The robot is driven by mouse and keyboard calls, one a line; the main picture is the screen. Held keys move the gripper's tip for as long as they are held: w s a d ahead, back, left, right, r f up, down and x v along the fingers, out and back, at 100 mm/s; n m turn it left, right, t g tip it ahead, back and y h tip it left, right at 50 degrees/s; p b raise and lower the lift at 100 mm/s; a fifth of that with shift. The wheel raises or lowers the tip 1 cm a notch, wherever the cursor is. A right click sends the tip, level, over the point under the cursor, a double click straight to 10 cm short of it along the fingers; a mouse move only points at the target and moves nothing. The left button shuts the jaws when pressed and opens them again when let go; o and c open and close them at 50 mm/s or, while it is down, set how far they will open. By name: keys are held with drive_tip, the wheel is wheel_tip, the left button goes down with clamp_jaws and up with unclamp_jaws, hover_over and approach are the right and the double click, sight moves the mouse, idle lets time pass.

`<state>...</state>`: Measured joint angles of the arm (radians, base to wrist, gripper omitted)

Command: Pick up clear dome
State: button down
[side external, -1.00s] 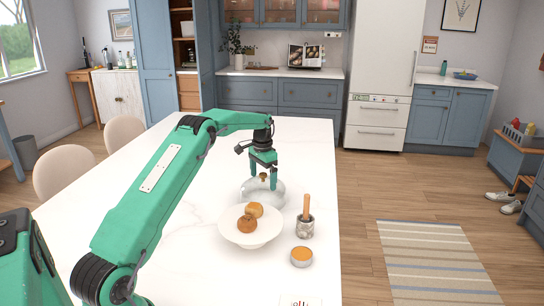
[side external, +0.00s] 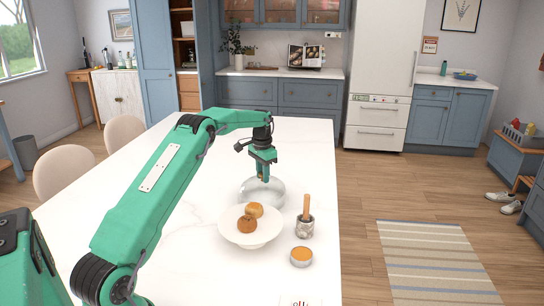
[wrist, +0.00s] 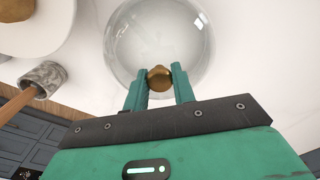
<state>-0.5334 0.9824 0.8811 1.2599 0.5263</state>
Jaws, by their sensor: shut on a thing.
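The clear dome (side external: 275,193) is a see-through glass cover on the white worktop, just behind the pale stand. It also shows in the wrist view (wrist: 125,45), with a brass knob (wrist: 159,78) on top. My gripper (side external: 262,178) is above the dome, pointing down. In the wrist view its green fingers (wrist: 159,82) are on either side of the knob and shut on it. From the side, the fingers mostly hide the knob. I cannot tell whether the dome's rim touches the worktop.
A white stand (side external: 236,235) with two round baked items (side external: 247,224) is close in front of the dome. The worktop (side external: 190,260) is clear at left.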

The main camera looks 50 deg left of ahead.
drive_tip(key=shift+s+d+f, duration=0.15)
drive_tip(key=shift+d+f, duration=0.2)
drive_tip(key=shift+f, duration=0.2)
drive_tip(key=shift+r, duration=0.45)
wheel_tip(320, 180, up, 4)
drive_tip(key=shift+f, duration=0.2)
drive_tip(key=d+r, duration=0.7)
drive_tip(key=d, duration=0.4)
drive_tip(key=shift+d, duration=0.2)
drive_tip(key=s+d+r, duration=0.2)
drive_tip(key=s+r, duration=0.1)
drive_tip(key=s, duration=0.4)
drive_tip(key=s+d+r, duration=0.1)
drive_tip(key=s+r, duration=0.2)
drive_tip(key=s, duration=0.4)
drive_tip(key=shift+s+d, duration=0.35)
drive_tip(key=shift+s, duration=0.05)
